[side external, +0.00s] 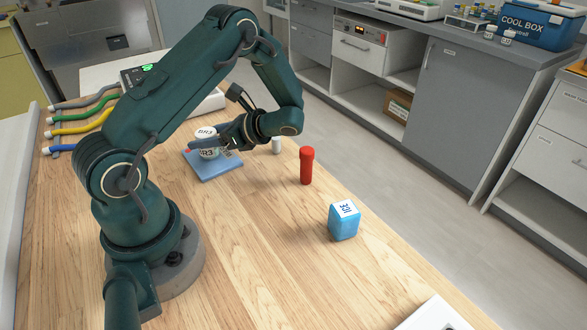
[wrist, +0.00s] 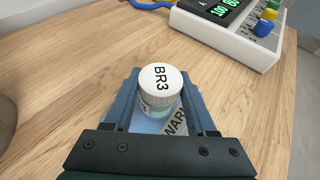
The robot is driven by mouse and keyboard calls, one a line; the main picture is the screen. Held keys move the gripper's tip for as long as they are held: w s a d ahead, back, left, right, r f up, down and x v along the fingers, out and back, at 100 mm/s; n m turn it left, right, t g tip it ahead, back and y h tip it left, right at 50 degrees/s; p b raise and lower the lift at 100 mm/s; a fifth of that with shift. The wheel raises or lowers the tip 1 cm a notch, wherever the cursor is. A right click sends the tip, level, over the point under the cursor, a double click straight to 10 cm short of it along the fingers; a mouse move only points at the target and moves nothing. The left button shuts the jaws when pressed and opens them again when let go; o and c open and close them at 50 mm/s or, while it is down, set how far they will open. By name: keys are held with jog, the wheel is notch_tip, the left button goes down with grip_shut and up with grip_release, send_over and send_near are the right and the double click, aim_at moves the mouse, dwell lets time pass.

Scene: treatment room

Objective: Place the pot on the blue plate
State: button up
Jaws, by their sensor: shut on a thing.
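The pot (side external: 207,133) is a small round jar with a white lid marked BR3, and it stands upright. It also shows in the wrist view (wrist: 159,82). My gripper (side external: 213,146) is shut on the pot, with one finger on each side of it in the wrist view (wrist: 160,100). The blue plate (side external: 215,172) lies flat on the table directly beneath the pot.
A red capped tube (side external: 306,166), a small white vial (side external: 277,145) and a blue cube (side external: 343,222) stand right of the plate. A white device (wrist: 232,25) with a green display and coloured cables (side external: 85,126) is behind.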

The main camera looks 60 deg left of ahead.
jog(key=o, duration=1.4)
jog(key=shift+f, duration=0.1)
jog(key=shift+w+d+r, duration=0.15)
jog(key=shift+d+r, duration=0.05)
jog(key=shift+r, duration=0.05)
jog(key=v, duration=1)
jog(key=shift+s+d+r+n+t+h, duration=1.25)
jog(key=shift+d+n+t+h, duration=0.8)
jog(key=shift+d, duration=0.85)
jog(key=shift+s+d+r+n+t+h, duration=1.05)
jog(key=shift+d+r+n+t+h, duration=0.5)
jog(key=shift+d+t, duration=1.1)
jog(key=shift+s+d+r+n+t+h, duration=1.25)
jog(key=shift+d+n+t+h, duration=0.65)
jog(key=shift+d, duration=1.25)
